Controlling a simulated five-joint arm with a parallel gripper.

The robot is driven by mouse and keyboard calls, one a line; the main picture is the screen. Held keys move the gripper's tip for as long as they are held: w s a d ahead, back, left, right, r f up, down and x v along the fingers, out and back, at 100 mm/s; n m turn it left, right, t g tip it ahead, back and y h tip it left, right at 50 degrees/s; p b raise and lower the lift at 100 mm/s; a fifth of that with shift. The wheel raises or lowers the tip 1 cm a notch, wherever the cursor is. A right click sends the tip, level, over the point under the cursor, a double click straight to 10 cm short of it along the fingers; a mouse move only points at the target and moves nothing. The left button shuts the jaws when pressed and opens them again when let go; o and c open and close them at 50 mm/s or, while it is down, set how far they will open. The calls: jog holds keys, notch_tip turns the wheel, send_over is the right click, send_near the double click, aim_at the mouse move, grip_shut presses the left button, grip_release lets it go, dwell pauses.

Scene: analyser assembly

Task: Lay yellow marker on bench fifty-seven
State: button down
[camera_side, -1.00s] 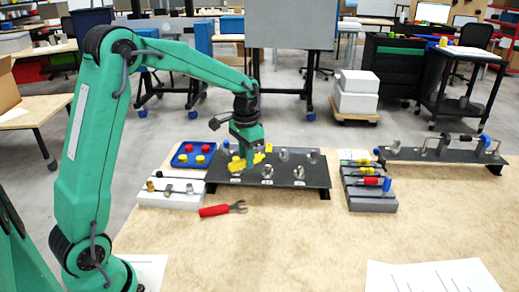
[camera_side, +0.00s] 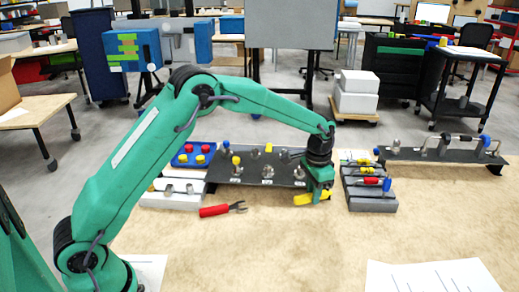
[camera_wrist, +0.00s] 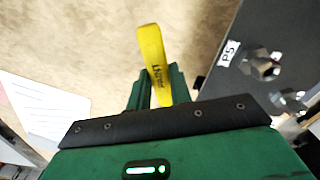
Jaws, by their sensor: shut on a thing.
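The yellow marker (camera_side: 311,197) is held in my gripper (camera_side: 320,190) at the front right corner of the dark panel, low over the tan bench top (camera_side: 270,240). In the wrist view the flat yellow marker (camera_wrist: 152,50) with dark lettering sticks out from between the green fingers of my gripper (camera_wrist: 155,88). Bare bench lies behind it there. I cannot tell whether the marker touches the bench. No number fifty-seven can be read on the bench.
The dark panel (camera_side: 225,176) with valves and coloured caps stands left of my gripper; its P5 label (camera_wrist: 229,53) shows close by. A grey rack (camera_side: 372,203) stands to the right. A red-handled wrench (camera_side: 215,211) lies in front of the panel. The front bench is mostly clear.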

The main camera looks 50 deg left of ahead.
aim_at(310, 218)
jog(key=shift+f, duration=0.15)
jog(key=shift+f, duration=2.95)
jog(key=shift+f, duration=0.45)
jog(key=c, duration=1.2)
grip_release()
jog(key=shift+r, duration=0.1)
notch_tip(310, 218, up, 7)
jog(key=shift+f, duration=0.1)
jog(key=shift+r, duration=0.45)
